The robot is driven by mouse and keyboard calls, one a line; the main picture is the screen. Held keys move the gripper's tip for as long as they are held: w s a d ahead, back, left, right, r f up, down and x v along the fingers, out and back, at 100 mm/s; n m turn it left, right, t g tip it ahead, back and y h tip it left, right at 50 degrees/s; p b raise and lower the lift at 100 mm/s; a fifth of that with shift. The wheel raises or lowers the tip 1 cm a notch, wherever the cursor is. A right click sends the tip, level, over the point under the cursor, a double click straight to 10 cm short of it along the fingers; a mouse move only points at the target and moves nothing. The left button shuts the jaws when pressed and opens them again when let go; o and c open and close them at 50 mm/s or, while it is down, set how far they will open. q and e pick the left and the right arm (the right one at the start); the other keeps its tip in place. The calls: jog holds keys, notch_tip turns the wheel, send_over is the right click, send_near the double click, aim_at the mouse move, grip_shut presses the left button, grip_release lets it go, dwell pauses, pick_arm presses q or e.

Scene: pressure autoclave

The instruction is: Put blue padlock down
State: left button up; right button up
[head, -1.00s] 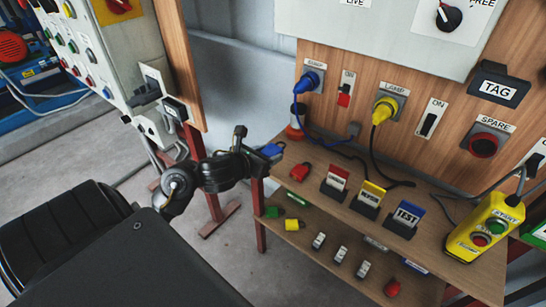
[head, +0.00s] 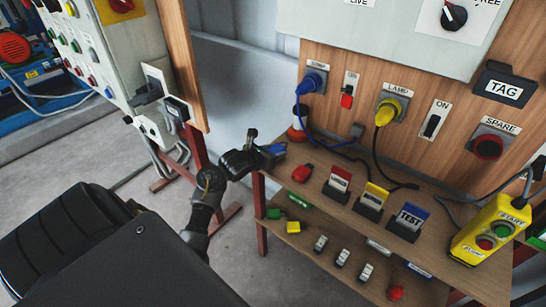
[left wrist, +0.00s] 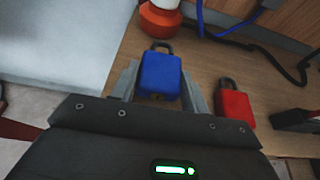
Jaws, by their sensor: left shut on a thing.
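The blue padlock (left wrist: 160,76) sits between the fingers of my left gripper (left wrist: 158,90) in the left wrist view, its grey shackle pointing away. In the head view the left gripper (head: 266,153) is at the left end of the upper shelf, with the blue padlock (head: 276,148) at its tip. The gripper is shut on the padlock. I cannot tell whether the padlock touches the shelf board. A red padlock (head: 302,173) lies on the shelf just right of it; it also shows in the left wrist view (left wrist: 235,104). My right gripper is not in view.
The upper shelf (head: 322,184) carries red, yellow and blue card holders and a yellow START pendant (head: 490,230). A red-and-white object (left wrist: 158,18) stands behind the padlock. Blue and black cables lie at the back. The lower shelf holds green, yellow and red padlocks.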

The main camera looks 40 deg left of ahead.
pick_arm(q)
jog(key=shift+d+f, duration=0.1)
jog(key=shift+f, duration=0.95)
jog(key=shift+f, duration=0.2)
jog(key=o, duration=1.1)
jog(key=shift+c, duration=0.2)
jog(key=shift+r, duration=0.15)
jog(key=shift+r, duration=0.2)
jog(key=v, duration=1.2)
